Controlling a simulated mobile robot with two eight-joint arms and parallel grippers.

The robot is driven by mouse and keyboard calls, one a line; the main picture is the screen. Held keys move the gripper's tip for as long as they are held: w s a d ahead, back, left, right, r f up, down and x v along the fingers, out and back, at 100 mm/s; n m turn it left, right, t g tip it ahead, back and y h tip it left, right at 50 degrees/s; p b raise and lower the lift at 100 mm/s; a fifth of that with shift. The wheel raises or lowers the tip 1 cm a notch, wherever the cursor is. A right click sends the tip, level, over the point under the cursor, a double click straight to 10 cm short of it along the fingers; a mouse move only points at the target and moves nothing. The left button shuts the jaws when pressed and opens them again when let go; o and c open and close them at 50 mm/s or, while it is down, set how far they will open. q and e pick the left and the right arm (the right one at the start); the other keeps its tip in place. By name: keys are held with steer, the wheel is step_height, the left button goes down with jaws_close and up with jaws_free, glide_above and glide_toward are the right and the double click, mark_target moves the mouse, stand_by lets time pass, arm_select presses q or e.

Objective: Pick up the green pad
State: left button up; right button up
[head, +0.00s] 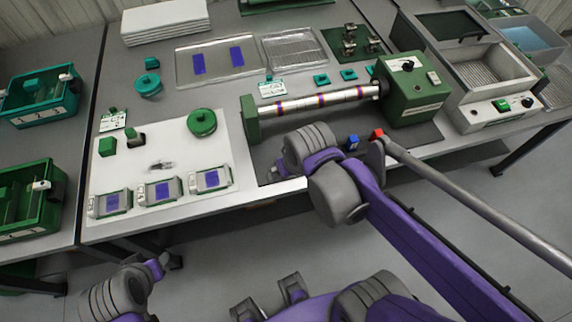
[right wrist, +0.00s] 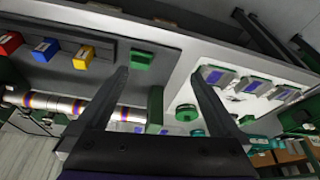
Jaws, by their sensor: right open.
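The green pad (right wrist: 142,60) is a small green block with a pale label on the dark mat, seen in the right wrist view. It lies between the lines of my right gripper's two fingers (right wrist: 160,71), closer to the left finger and beyond the tips. The fingers are wide apart and empty. A blue pad (head: 352,142) and a red pad (head: 377,133) show beside the arm. A yellow pad (right wrist: 83,55) shows in the right wrist view.
The roller machine (head: 318,101) stands behind the pads. The white board (head: 165,150) to the left bears a round green tub (head: 202,122) and several framed pieces. A long grey bar (head: 470,190) crosses the right side. The floor in front is clear.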

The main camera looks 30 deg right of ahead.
steer(key=w+d+f+g, duration=0.1)
steer(key=w+f, duration=0.1)
steer(key=w, duration=0.1)
steer(key=w+d+f+m+g+b, duration=0.1)
steer(key=w+d, duration=0.1)
steer(key=w, duration=0.2)
steer(key=w+d+f+g+b, duration=0.1)
steer(key=w+d+f, duration=0.1)
steer(key=w, duration=0.2)
steer(key=shift+f+m+g, duration=0.3)
steer(key=shift+m, duration=0.1)
steer(key=shift+w+f, duration=0.2)
steer(key=shift+f, duration=0.05)
step_height(320, 180, down, 5)
steer(key=shift+f+b, duration=0.15)
steer(key=shift+b, duration=0.25)
steer(key=shift+s+d+f, duration=0.1)
steer(key=shift+d+f, duration=0.05)
steer(key=shift+f, duration=1.2)
steer(key=shift+d+f, duration=0.1)
steer(key=shift+f, duration=1.25)
steer(key=c, duration=1.4)
step_height(320, 180, up, 10)
steer(key=shift+r+p, duration=0.1)
steer(key=shift+p, duration=0.2)
steer(key=shift+c, duration=0.2)
